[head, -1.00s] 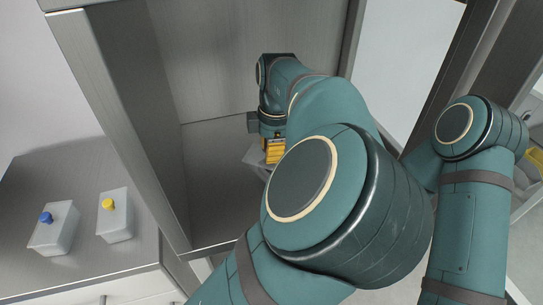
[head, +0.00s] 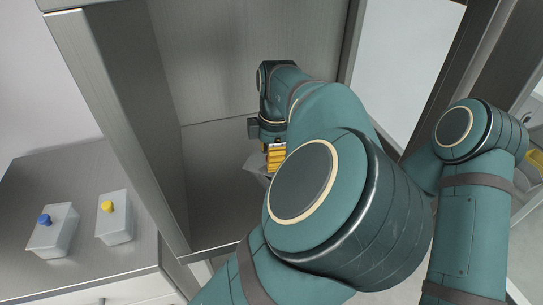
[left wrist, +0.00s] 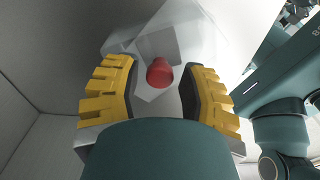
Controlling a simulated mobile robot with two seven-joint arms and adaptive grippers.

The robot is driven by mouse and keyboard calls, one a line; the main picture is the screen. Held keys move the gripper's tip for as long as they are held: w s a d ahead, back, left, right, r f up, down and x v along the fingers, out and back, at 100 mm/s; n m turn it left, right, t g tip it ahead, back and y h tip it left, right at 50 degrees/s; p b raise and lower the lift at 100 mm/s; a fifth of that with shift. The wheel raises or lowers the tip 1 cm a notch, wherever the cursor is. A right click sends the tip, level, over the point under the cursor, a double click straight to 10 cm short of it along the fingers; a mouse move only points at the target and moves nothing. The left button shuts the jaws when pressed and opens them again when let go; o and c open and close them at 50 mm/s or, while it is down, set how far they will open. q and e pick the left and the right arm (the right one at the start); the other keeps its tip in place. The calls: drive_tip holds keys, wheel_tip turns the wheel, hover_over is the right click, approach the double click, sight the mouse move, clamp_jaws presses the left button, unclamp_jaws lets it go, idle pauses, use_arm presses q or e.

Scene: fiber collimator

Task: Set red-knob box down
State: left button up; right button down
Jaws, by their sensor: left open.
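The red-knob box is a translucent pale box (left wrist: 190,45) with a red knob (left wrist: 160,72) on top, in the left wrist view. My left gripper (left wrist: 160,92) is open, with its yellow ribbed fingers on either side of the knob and gaps between. In the head view, the left gripper (head: 275,158) is inside the metal cabinet, and a pale corner of the box (head: 256,164) shows beside it. My arm hides the rest of the box and what is under it. A yellow part, apparently my right gripper (head: 535,160), is cut off at the right edge.
The grey metal cabinet (head: 215,150) has walls close around my left gripper. A blue-knob box (head: 54,235) and a yellow-knob box (head: 115,222) stand on the metal counter (head: 50,178) at left. The counter behind them is clear.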

use_arm(q)
wheel_tip(320, 180, up, 12)
drive_tip(key=p, duration=0.2)
drive_tip(key=shift+d+f+p, duration=0.15)
drive_tip(key=shift+d+p, duration=0.2)
drive_tip(key=shift+d, duration=0.05)
drive_tip(key=shift+f, duration=0.1)
